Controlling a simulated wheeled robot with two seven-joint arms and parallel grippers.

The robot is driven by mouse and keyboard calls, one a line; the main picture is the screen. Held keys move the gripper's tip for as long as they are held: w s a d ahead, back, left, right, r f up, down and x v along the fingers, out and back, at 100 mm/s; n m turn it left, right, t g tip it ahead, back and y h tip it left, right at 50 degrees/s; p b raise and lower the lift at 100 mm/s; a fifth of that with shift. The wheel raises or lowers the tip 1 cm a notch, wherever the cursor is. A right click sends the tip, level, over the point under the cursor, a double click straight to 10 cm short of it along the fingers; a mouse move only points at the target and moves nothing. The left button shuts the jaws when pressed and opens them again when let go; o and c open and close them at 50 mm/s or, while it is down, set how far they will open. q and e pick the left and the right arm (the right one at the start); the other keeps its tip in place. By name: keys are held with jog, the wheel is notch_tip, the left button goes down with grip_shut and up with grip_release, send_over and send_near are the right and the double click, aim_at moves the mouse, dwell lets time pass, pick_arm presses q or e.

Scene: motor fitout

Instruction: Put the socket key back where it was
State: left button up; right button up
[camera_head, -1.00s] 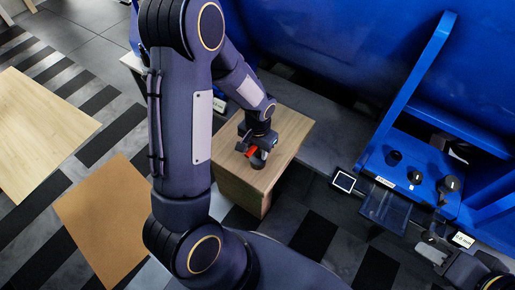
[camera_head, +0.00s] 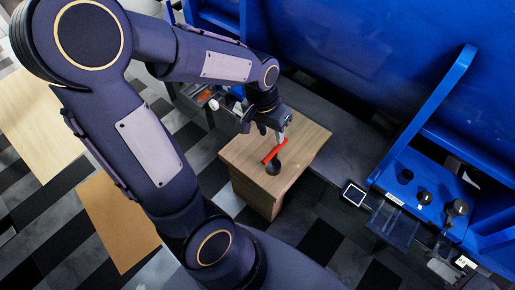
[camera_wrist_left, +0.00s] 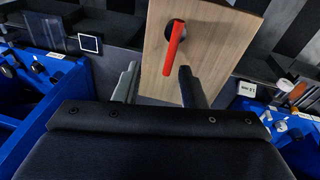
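The socket key (camera_head: 274,151) has a red bar handle and a dark round end (camera_head: 273,168). It is on top of the wooden block (camera_head: 305,138), and its red bar also shows in the left wrist view (camera_wrist_left: 175,46). My left gripper (camera_head: 267,130) is just behind the key in the head view. In the left wrist view its two fingers (camera_wrist_left: 159,84) are spread apart with nothing between them, and the key lies beyond the tips.
A blue machine frame (camera_head: 425,115) stands behind and to the right, with black knobs (camera_head: 424,197) on its blue ledge. A small square screen (camera_head: 354,194) is right of the block. A tan board (camera_head: 118,225) lies on the floor at left.

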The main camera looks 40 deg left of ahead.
pick_arm(q)
jog(key=s+d+r+t+h, duration=0.1)
jog(key=s+d+r+t, duration=0.1)
jog(key=s+r, duration=0.2)
jog(key=s+d+r+n+t+h, duration=0.1)
jog(key=s+r, duration=0.3)
jog(key=s, duration=0.4)
jog(key=shift+s+d+r+t, duration=0.2)
jog(key=shift+s+d+t, duration=0.2)
jog(key=shift+t, duration=0.2)
jog(key=shift+a+r, duration=0.1)
notch_tip(320, 180, up, 25)
jog(key=p, duration=2.5)
jog(key=shift+r+n, duration=0.2)
jog(key=shift+n, duration=0.1)
